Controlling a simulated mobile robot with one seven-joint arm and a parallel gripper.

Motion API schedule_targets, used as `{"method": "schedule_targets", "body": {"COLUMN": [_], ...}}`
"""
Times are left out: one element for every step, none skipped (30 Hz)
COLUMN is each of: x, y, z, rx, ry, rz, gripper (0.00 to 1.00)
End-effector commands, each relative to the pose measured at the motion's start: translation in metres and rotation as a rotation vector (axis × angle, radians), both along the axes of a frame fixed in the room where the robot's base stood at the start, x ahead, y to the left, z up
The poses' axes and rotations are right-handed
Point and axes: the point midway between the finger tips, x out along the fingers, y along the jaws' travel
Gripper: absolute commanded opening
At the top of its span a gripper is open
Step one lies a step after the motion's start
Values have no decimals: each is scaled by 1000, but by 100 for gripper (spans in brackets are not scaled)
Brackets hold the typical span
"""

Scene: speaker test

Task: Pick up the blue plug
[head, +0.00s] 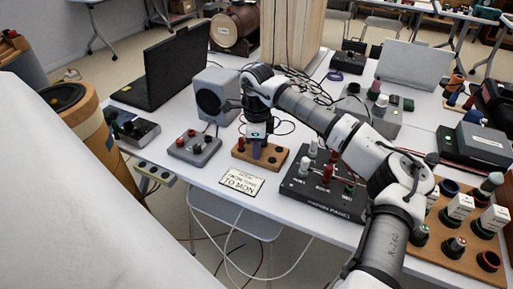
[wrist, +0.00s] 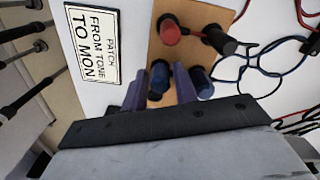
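A wooden board (head: 271,165) lies on the white table, below my gripper (head: 257,147). In the wrist view the board (wrist: 192,52) carries a blue plug (wrist: 159,77), a red plug (wrist: 170,31), a black plug (wrist: 219,39) and another dark bluish plug (wrist: 202,82). My gripper (wrist: 160,88) also shows there, with two purple fingers apart. The blue plug stands between them, with small gaps visible on both sides. The second dark plug is just outside the right finger. In the head view the arm hides most of the plugs; the red one (head: 241,144) shows.
A sign (head: 241,180) reading "PATCH FROM TONE TO MON" lies at the front edge. A grey box with knobs (head: 194,147) is left of the board, a black panel (head: 318,201) right. A speaker (head: 217,92) and loose cables lie behind.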

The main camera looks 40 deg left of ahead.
Motion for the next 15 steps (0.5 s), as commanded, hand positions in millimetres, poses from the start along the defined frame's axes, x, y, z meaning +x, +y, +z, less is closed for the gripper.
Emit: {"method": "schedule_targets", "body": {"x": [0, 0, 0, 0, 0, 0, 0, 0, 0, 0, 0, 0, 0, 0, 0], "y": [0, 0, 0, 0, 0, 0, 0, 0, 0, 0, 0, 0, 0, 0, 0], "z": [-1, -1, -1, -1, -1, -1, -1, -1, 0, 0, 0, 0, 0, 0, 0], "rx": [0, 0, 0, 0, 0, 0, 0, 0, 0, 0, 0, 0, 0, 0, 1], "ry": [0, 0, 0, 0, 0, 0, 0, 0, 0, 0, 0, 0, 0, 0, 1], "rz": [0, 0, 0, 0, 0, 0, 0, 0, 0, 0, 0, 0, 0, 0, 0], "gripper": [29, 29, 29, 29, 29, 27, 23, 19, 14, 10, 6, 1, 0, 0, 0]}}
